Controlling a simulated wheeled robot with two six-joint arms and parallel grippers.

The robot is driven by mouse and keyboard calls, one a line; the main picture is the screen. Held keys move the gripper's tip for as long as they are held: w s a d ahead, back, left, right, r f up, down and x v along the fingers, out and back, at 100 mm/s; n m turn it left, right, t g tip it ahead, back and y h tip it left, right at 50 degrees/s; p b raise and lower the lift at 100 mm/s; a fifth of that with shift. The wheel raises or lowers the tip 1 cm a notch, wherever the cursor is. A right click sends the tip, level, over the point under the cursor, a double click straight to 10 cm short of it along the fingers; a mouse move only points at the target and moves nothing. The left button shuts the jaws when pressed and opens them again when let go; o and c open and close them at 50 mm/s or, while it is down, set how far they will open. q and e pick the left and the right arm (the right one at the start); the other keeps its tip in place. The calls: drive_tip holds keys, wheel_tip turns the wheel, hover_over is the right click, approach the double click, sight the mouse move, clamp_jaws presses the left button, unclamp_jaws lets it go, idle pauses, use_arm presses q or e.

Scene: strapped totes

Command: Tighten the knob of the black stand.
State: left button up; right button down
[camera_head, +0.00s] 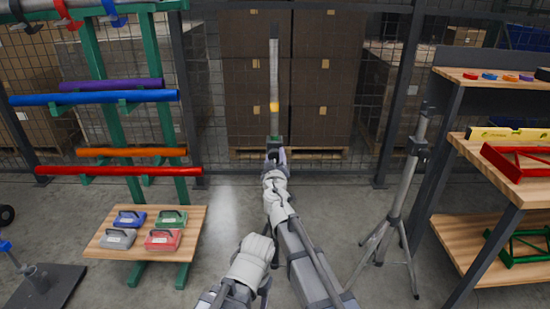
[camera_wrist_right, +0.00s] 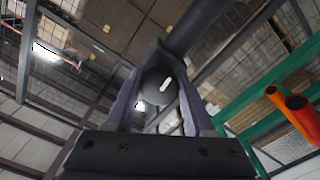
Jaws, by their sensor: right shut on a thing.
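In the head view an upright grey pole (camera_head: 274,75) with a dark top and a yellow band rises at the centre, in line with my gripper; I take it for the black stand's. Its foot is hidden behind my arm. My right gripper (camera_head: 275,155) is at the pole's lower visible part. In the right wrist view my right gripper (camera_wrist_right: 158,105) is shut on a round black knob (camera_wrist_right: 155,88) with a white mark on its face. A dark tube (camera_wrist_right: 195,28) runs up and right behind the knob. My left gripper is out of view.
A grey tripod (camera_head: 398,205) stands to the right, beside wooden shelves (camera_head: 500,180). At left are a green rack (camera_head: 170,120) with coloured tubes and a low wooden table (camera_head: 190,225) with several coloured blocks. A black base plate (camera_head: 60,285) lies at lower left.

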drive_tip(key=shift+s, duration=0.1)
drive_tip(key=shift+c, duration=1.3)
unclamp_jaws()
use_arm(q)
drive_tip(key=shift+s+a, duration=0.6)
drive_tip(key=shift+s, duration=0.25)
use_arm(e)
drive_tip(key=s, duration=0.7)
drive_tip(key=shift+s, duration=0.35)
